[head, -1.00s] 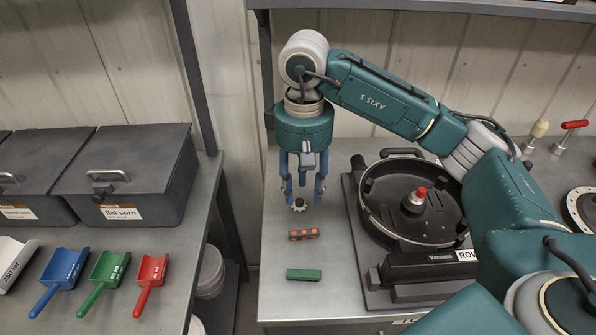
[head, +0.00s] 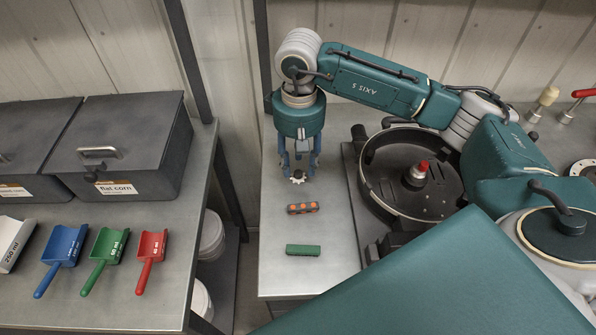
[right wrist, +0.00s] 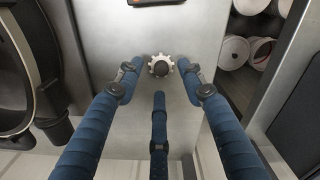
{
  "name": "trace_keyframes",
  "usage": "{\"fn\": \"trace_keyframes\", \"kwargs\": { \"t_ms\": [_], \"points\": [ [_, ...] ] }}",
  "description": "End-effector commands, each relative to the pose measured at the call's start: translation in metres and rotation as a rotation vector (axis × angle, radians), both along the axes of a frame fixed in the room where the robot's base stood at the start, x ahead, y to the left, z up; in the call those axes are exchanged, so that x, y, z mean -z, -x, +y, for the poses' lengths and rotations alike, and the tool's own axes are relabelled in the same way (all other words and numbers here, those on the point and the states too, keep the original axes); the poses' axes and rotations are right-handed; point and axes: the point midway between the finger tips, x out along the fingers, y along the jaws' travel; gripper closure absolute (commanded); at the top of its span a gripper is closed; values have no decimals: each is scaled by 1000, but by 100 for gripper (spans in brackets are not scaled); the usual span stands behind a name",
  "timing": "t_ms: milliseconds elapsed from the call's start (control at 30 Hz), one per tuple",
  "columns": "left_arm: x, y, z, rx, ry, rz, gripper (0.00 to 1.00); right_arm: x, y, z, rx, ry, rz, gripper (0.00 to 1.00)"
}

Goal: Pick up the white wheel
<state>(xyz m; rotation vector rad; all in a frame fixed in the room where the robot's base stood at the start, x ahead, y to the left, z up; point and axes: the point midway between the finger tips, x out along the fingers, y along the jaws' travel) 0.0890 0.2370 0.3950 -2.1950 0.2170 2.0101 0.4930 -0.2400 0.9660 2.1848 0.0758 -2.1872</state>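The white wheel (head: 297,180) is small and toothed with a dark hub. It lies on the grey bench (head: 330,235) near the back left. My right gripper (head: 299,172) points down at the wheel, its blue fingers around it. In the right wrist view the wheel (right wrist: 161,66) sits between the spread tips of the right gripper (right wrist: 158,76). Gaps show between the tips and the wheel, so the gripper is open and empty. My left gripper is not in view.
An orange-dotted block (head: 302,208) and a green block (head: 303,250) lie in front of the wheel. A round black seed meter housing (head: 372,190) stands to the right. Scoops and a lidded flat corn bin (head: 130,150) are on the left bench, across a gap.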

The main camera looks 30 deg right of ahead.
Motion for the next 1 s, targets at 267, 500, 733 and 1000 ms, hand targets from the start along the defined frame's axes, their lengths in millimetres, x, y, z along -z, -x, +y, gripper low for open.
{"fn": "trace_keyframes", "kwargs": {
  "t_ms": [267, 500, 733, 1000],
  "points": [
    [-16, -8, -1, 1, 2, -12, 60, 30, -1, 1, -1, 0, 1, 61],
    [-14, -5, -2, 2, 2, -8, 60, 31, -1, 1, -1, 0, 0, 65],
    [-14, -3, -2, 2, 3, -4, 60, 31, -1, 1, -1, 0, 0, 83],
    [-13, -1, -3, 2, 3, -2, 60, 28, -2, 1, 0, -1, -2, 83]
  ]
}}
